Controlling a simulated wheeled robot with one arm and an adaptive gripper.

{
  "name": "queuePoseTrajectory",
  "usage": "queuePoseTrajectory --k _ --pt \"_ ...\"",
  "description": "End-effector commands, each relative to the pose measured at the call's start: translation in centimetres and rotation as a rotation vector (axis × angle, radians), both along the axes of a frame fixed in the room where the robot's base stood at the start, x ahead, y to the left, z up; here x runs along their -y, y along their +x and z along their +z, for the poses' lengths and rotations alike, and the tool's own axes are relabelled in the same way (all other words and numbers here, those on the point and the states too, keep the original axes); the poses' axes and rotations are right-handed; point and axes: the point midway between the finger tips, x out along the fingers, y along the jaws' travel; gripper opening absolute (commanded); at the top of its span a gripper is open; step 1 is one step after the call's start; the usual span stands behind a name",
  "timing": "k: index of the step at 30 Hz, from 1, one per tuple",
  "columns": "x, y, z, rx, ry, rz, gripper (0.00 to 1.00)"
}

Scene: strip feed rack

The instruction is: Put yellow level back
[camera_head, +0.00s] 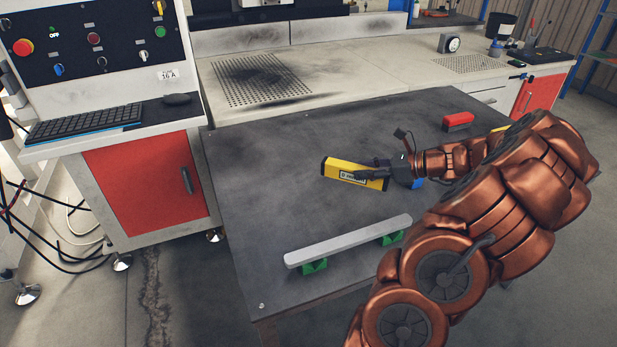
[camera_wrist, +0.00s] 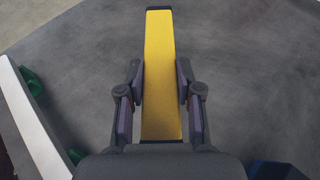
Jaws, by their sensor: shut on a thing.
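The yellow level (camera_head: 338,170) is a long yellow bar with black ends and a pale label, seen over the middle of the dark table in the head view. My gripper (camera_head: 372,176) is shut on it near its right part. In the wrist view the level (camera_wrist: 160,60) points straight away from my gripper (camera_wrist: 160,88), with one finger on each side. I cannot tell how far it is above the table.
A pale metal bar (camera_head: 345,240) rests on two green supports (camera_head: 314,267) at the table's front. A red object (camera_head: 458,121) lies at the back right, and a yellow thing shows partly behind my arm. The table's (camera_head: 250,190) left side is clear.

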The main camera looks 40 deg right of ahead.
Motion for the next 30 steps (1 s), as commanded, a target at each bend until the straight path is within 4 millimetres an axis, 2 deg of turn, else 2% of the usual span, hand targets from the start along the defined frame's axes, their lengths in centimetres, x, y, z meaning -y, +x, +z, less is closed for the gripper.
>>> queuePoseTrajectory --k 15,19,29,30 --pt "-4.9 9.9 -1.0 -0.001 0.001 0.006 0.00" --pt "-5.6 11.5 -1.2 -0.001 0.001 0.003 0.00" --pt "-6.6 13.6 -1.4 0.000 0.001 0.005 0.00" --pt "-6.6 13.6 -2.1 0.000 0.005 0.003 0.00"
